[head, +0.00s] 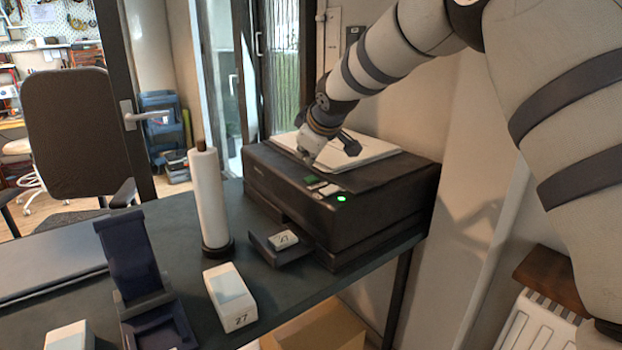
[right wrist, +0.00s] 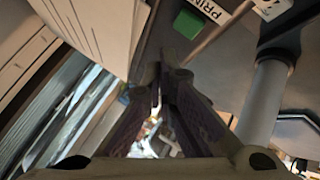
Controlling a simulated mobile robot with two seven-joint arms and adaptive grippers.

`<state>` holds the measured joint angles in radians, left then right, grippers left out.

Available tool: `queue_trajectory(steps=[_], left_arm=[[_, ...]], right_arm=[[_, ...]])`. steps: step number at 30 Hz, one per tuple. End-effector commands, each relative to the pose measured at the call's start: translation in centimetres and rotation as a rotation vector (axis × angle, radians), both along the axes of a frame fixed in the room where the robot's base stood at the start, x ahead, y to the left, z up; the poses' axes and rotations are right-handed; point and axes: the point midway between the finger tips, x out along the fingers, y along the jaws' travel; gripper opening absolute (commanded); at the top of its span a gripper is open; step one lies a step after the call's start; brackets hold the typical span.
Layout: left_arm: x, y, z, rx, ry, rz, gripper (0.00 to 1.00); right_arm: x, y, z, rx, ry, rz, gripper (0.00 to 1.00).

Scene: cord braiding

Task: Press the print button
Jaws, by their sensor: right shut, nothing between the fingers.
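The black printer (head: 375,195) stands on the dark table against the wall. A green button (head: 315,183) is on its top front, beside a small white label (head: 330,190) and a lit green light (head: 341,198). In the right wrist view the green square button (right wrist: 188,23) lies next to a label reading "PRIN" (right wrist: 212,8), cut off by the frame edge. My right gripper (head: 310,156) is shut and empty, over the printer's top behind the button. Its fingertips (right wrist: 163,68) appear apart from the button in the right wrist view. My left gripper is not in view.
White sheets (head: 370,150) lie on the printer's top. A small labelled white block (head: 284,239) sits on its front tray. A white roll on a stand (head: 208,198), a white box (head: 230,290) and a dark blue holder (head: 135,260) stand on the table (head: 195,262).

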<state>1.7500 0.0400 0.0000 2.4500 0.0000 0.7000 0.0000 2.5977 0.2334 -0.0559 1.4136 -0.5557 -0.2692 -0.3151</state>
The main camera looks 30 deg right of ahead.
Motion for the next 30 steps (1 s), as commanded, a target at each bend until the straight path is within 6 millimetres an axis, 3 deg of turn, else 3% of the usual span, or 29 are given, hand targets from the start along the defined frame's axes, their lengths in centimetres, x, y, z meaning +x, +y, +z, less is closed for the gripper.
queue_trajectory(steps=[10,30], left_arm=[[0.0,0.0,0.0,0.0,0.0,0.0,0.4],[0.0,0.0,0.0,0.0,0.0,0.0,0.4]], right_arm=[[0.0,0.0,3.1,0.0,-0.001,0.001,0.0],[0.0,0.0,3.3,0.0,0.001,0.001,0.0]])
